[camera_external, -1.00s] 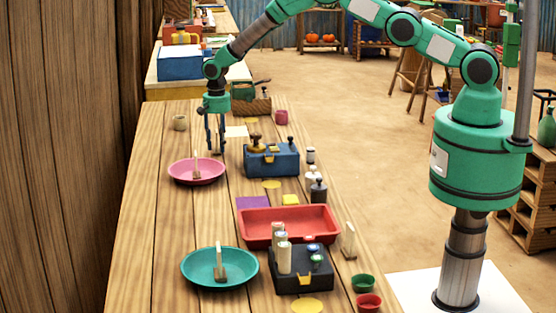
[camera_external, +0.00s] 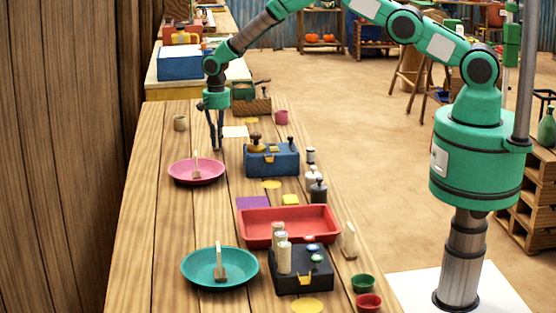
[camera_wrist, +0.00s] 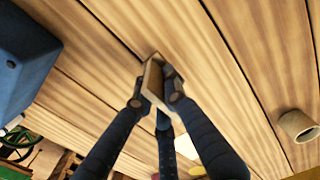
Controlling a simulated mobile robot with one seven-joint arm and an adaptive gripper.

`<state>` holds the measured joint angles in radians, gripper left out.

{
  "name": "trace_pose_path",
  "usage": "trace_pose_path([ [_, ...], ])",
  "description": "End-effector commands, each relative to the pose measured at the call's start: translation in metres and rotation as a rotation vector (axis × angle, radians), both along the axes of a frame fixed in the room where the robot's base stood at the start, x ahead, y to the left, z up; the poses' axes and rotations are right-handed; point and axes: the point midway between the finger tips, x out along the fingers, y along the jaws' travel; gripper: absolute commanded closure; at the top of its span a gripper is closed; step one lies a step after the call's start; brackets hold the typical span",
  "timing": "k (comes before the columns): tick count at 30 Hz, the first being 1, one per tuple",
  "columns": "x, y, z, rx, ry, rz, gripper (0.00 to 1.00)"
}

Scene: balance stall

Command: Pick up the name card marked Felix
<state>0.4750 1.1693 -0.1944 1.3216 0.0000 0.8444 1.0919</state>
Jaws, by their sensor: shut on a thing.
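My gripper (camera_external: 217,148) is over the wooden table, between the pink dish and the blue box. In the wrist view my gripper (camera_wrist: 158,82) has its fingers closed on a small tan wooden piece (camera_wrist: 153,76). The piece looks like a thin card or block, seen nearly end-on. No name can be read on it, so I cannot tell whether it is the Felix card. In the outside view it is too small to make out. Upright wooden pieces stand in the pink dish (camera_external: 182,177) and the teal dish (camera_external: 198,276), with no readable marking.
The blue box (camera_external: 272,163) is right of my gripper. A tan cup (camera_external: 180,123) stands to the left and a pink cup (camera_external: 281,117) behind right. A white sheet (camera_external: 236,132) lies behind. A red tray (camera_external: 290,220) and black box (camera_external: 301,279) are nearer the camera.

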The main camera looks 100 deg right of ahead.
Motion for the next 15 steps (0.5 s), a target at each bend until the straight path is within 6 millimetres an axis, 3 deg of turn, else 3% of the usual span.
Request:
trace_pose_path([
  [5, 0.0, 0.0, 0.022, 0.0, -0.001, 0.0, 1.0],
  [15, -0.04, 0.02, 0.025, 0.001, 0.002, 0.0, 1.0],
])
